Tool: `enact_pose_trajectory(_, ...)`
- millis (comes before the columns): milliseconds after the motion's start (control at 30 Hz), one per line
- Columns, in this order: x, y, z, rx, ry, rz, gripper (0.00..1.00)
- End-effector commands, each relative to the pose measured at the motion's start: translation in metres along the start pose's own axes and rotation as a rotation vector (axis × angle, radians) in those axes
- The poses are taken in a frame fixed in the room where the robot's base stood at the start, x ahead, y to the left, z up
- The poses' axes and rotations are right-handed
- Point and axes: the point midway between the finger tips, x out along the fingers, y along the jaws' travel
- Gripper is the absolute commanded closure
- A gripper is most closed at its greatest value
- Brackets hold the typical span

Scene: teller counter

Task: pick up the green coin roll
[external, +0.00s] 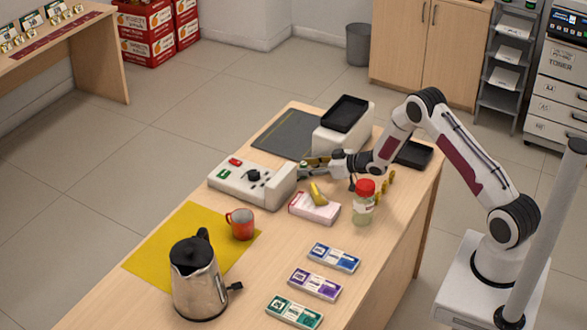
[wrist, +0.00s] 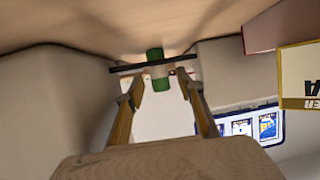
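The green coin roll (wrist: 158,69) is a small cylinder with green ends and a pale middle band. In the wrist view it stands just beyond my fingertips, roughly centred between them. In the external view a small green spot that looks like the roll (external: 304,164) shows at my fingertips, partly hidden. My gripper (external: 308,168) reaches low over the counter, between two white machines. In the wrist view my gripper (wrist: 158,88) has its two fingers apart with nothing held between them. I cannot tell whether either finger touches the roll.
A white machine with buttons (external: 252,183) is close on the left, and one with a black tray (external: 342,133) behind. A mug (external: 242,224) and kettle (external: 198,282) are nearer the front.

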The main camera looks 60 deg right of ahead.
Motion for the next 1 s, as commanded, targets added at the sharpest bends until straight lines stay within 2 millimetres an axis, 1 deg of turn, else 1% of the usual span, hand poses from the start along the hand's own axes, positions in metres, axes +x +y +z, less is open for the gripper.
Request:
enact_pose_trajectory(100,0.01,0.0,0.0,-0.001,0.0,0.0,0.62)
enact_pose_trajectory(267,0.017,0.0,0.0,0.0,0.0,0.0,0.62)
enact_pose_trajectory(833,0.018,0.0,0.0,0.0,0.0,0.001,0.62)
enact_pose_trajectory(867,0.018,0.0,0.0,0.0,0.0,0.001,0.7)
enact_pose_trajectory(900,0.018,0.0,0.0,0.0,0.0,0.001,0.81)
enact_pose_trajectory(967,0.018,0.0,0.0,0.0,0.0,0.001,0.96)
enact_pose_trajectory(1000,0.018,0.0,0.0,0.0,0.0,0.001,1.0)
